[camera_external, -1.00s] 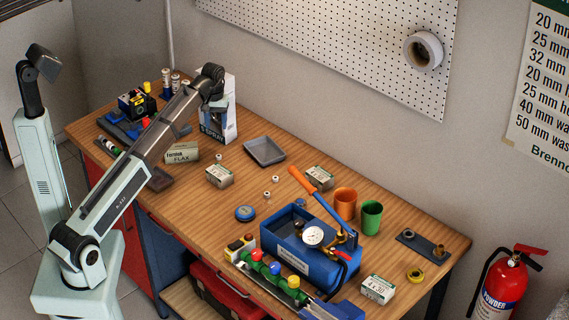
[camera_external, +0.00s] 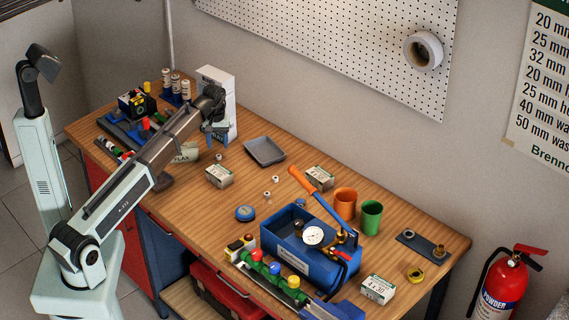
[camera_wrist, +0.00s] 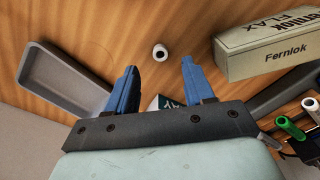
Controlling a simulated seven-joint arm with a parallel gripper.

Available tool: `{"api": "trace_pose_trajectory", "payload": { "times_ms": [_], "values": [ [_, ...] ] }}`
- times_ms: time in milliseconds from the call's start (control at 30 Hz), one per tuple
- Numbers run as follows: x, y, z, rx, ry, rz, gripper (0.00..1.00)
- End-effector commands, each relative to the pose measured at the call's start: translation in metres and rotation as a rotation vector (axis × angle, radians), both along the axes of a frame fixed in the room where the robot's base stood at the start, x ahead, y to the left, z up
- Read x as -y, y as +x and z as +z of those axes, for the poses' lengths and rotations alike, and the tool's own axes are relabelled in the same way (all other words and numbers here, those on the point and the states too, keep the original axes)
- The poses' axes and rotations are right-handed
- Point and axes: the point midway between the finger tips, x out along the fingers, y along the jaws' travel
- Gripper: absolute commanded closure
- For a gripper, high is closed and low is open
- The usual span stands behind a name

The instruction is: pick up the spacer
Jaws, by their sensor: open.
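A small white ring-shaped piece with a dark hole, seemingly the spacer (camera_wrist: 160,52), stands on the wooden bench in the wrist view. It lies just beyond and between the fingertips of my gripper (camera_wrist: 158,64), apart from both blue fingers. In the external view the spacer (camera_external: 219,157) is a small pale spot near the grey tray. My gripper (camera_external: 217,142) hangs above and slightly behind it there, open and empty. Two similar small pale pieces, one (camera_external: 276,179) and another (camera_external: 267,194), lie further right on the bench.
A grey tray (camera_wrist: 62,82) is left of the spacer in the wrist view, and a Fernlok flax box (camera_wrist: 268,46) is right. A white carton (camera_external: 216,83) stands behind my gripper.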

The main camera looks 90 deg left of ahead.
Motion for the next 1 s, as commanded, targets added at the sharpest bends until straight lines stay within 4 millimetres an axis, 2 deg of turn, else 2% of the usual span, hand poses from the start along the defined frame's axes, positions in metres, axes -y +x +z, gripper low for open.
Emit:
{"api": "trace_pose_trajectory", "payload": {
  "times_ms": [167, 433, 733, 767, 1000],
  "values": [
    [0.000, 0.000, -0.012, 0.000, 0.000, 0.000, 0.47],
    [0.000, -0.001, -0.045, -0.001, -0.001, 0.000, 0.47],
    [-0.001, 0.000, -0.051, 0.000, 0.000, 0.000, 0.47],
    [-0.001, 0.000, -0.051, 0.000, 0.000, 0.000, 0.48],
    [-0.001, 0.000, -0.051, 0.000, 0.000, 0.000, 0.71]
  ]
}}
